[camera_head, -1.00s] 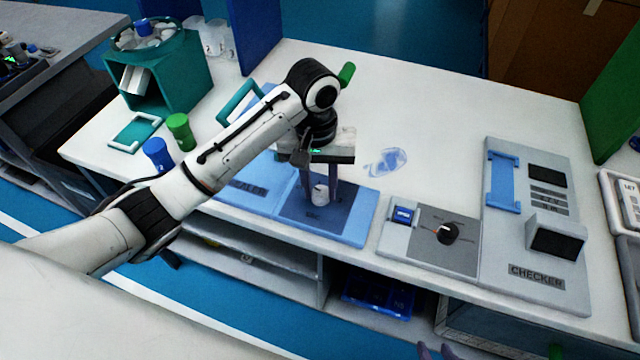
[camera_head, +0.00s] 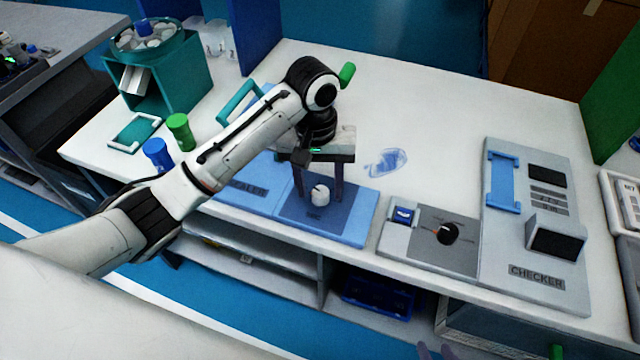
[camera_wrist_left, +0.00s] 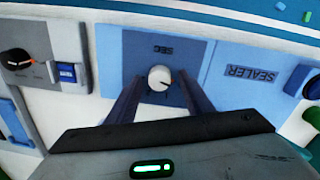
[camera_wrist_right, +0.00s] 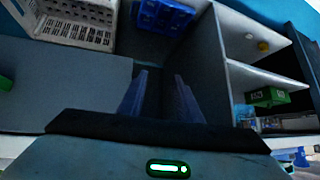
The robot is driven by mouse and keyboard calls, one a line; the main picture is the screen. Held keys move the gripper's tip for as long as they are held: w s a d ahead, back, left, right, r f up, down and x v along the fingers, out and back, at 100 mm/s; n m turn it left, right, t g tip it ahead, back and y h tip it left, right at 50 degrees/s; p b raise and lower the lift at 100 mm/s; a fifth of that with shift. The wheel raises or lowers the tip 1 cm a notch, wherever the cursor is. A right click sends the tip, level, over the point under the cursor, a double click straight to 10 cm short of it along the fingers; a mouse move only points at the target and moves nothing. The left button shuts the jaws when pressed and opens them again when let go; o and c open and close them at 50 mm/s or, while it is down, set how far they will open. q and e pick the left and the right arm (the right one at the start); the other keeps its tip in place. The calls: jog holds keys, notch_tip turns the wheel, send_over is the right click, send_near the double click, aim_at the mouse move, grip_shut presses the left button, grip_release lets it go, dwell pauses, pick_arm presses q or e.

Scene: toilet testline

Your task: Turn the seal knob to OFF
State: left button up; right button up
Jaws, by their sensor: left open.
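The seal knob (camera_head: 320,194) is a round white dial on the dark blue panel of the light-blue sealer (camera_head: 355,227). In the left wrist view the knob (camera_wrist_left: 159,77) shows a small dark pointer mark towards the right, with "SEC" lettering beyond it; no OFF label is readable. My left gripper (camera_head: 319,187) is open above the panel, one finger on each side of the knob, with visible gaps. My right gripper (camera_wrist_right: 158,77) is open and empty, low in front of the bench by the shelves. Only its fingertips show at the bottom of the head view.
A checker (camera_head: 570,268) with a black dial (camera_head: 447,233) and a blue switch (camera_head: 403,214) stands to the right. Blue (camera_head: 157,154) and green (camera_head: 180,131) cylinders stand at left. A transparent blue pouch (camera_head: 386,163) lies behind the sealer. Shelves are below.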

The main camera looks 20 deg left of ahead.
aim_at(318, 190)
pick_arm(q)
notch_tip(318, 190, up, 10)
jog(key=shift+a, duration=0.2)
dwell(0.6)
